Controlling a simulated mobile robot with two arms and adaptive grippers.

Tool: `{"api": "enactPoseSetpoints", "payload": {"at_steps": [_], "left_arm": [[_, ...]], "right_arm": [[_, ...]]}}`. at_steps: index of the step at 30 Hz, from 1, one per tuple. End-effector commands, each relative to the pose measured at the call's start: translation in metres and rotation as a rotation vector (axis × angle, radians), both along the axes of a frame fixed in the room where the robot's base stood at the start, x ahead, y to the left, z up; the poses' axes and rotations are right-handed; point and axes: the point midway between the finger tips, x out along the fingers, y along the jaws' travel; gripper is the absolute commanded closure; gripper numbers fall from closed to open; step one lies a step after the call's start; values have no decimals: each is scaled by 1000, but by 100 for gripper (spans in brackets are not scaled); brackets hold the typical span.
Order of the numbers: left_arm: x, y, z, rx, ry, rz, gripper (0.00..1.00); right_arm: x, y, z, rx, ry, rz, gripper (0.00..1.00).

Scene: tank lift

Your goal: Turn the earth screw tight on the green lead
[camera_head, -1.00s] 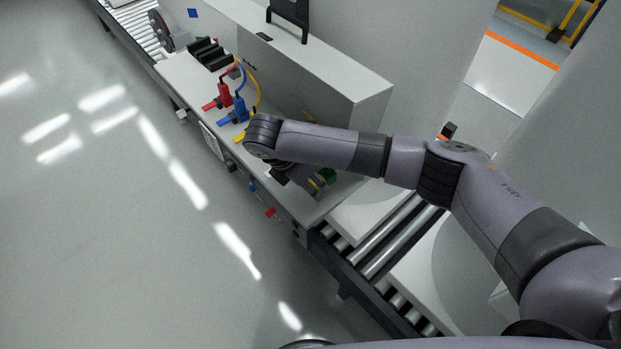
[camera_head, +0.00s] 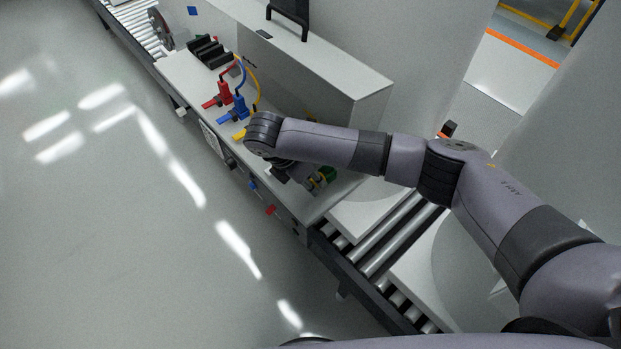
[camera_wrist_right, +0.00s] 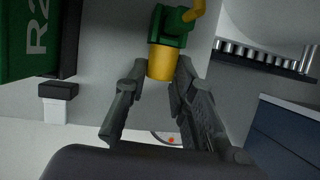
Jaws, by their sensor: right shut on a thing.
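The green lead's plug shows in the right wrist view as a green body (camera_wrist_right: 172,22) with a yellow lead end at its top. Below it is a yellow cylinder (camera_wrist_right: 161,62), which I take as the earth screw's collar. My right gripper (camera_wrist_right: 162,82) has its two dark fingers on either side of this cylinder and is shut on it. In the head view the right gripper (camera_head: 303,178) is largely hidden under my wrist, beside the green plug (camera_head: 329,174) near the bench's front end. The left gripper is not in view.
A red plug (camera_head: 224,93) and a blue plug (camera_head: 240,108) stand on the bench left of my wrist. A yellow lead (camera_head: 255,88) runs behind them. A tall grey cabinet (camera_head: 330,75) stands behind. A green block marked R2 (camera_wrist_right: 28,40) is near the fingers.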

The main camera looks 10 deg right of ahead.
Motion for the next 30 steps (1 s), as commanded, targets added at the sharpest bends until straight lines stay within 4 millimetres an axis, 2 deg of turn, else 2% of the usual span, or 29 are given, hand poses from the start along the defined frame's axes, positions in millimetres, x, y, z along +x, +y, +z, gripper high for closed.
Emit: {"api": "enactPoseSetpoints", "payload": {"at_steps": [11,20,21,30], "left_arm": [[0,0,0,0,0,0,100],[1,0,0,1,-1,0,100],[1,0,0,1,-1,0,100],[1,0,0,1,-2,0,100]], "right_arm": [[-1,-1,0,68,-94,2,100],[-1,-1,1,75,-103,1,100],[-1,-1,1,75,-103,1,75],[-1,-1,1,74,-101,1,56]]}}
